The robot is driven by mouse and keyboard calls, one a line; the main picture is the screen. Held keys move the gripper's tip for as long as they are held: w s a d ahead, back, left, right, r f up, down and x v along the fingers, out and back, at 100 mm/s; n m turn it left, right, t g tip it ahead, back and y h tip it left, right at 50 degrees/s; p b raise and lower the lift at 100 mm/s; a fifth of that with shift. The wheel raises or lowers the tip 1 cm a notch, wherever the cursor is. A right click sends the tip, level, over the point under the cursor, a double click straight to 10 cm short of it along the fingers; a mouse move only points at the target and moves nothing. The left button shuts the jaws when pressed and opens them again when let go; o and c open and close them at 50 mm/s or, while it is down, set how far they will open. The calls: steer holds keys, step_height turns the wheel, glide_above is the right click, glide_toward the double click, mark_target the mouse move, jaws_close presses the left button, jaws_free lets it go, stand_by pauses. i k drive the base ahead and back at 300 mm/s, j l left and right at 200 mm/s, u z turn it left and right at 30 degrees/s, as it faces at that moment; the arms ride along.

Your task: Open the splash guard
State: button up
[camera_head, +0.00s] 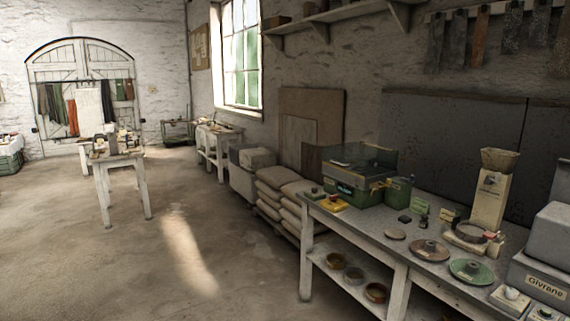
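A green machine (349,191) stands at the far left part of the grey workbench along the right wall. A dark, see-through, box-like cover (362,157) sits over its top; this looks like the splash guard. The cover is small in the picture, and I cannot tell for sure whether it is fully down. A green box-shaped part (398,190) stands at the right side of the machine. My gripper and arm are not in view, and nothing touches the cover.
The workbench (428,262) also bears a yellow item (335,205), flat discs (471,271), a funnel-topped stand (490,200) and a grey box labelled Givrane (541,278). Stacked sacks (270,195) lie beside its far end. The floor (150,265) at left front is clear.

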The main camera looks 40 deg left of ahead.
mark_target(366, 151)
steer(key=j+u, duration=0.1)
steer(key=u, duration=1.2)
steer(key=i, duration=3.3)
steer(key=i+z, duration=0.4)
